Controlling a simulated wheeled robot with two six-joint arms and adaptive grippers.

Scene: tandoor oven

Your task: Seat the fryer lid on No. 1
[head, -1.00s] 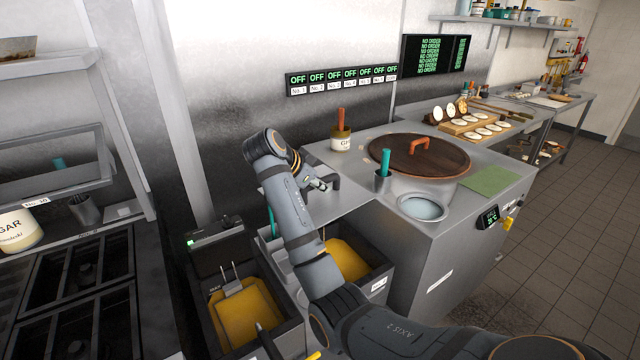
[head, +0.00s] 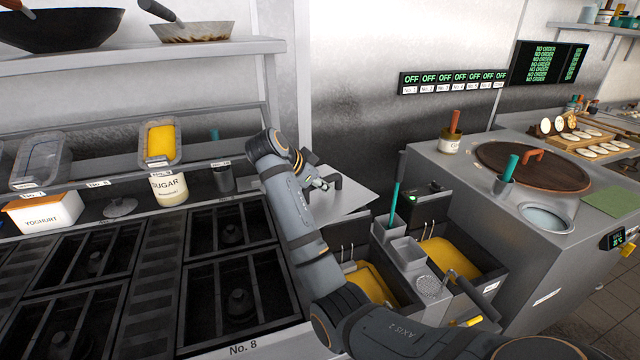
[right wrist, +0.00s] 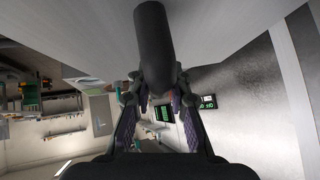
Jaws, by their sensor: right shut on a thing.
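My right gripper (head: 318,184) is shut on the black handle (head: 336,181) of the fryer lid, a flat grey metal sheet (head: 345,202). In the head view the lid is held in the air, roughly level, behind the left fryer well. My forearm covers its left part. In the right wrist view the dark handle (right wrist: 155,45) lies between the fingers, with the pale lid (right wrist: 225,25) beyond it. Two fryer wells with yellow oil stand below: a left one (head: 372,285), partly behind my arm, and a right one (head: 440,252). Their number labels are unreadable. My left gripper is out of view.
A teal-handled tool (head: 396,190) stands upright between the wells. The tandoor (head: 535,165) with its round brown lid is at right. The status board (head: 452,82) reads OFF.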

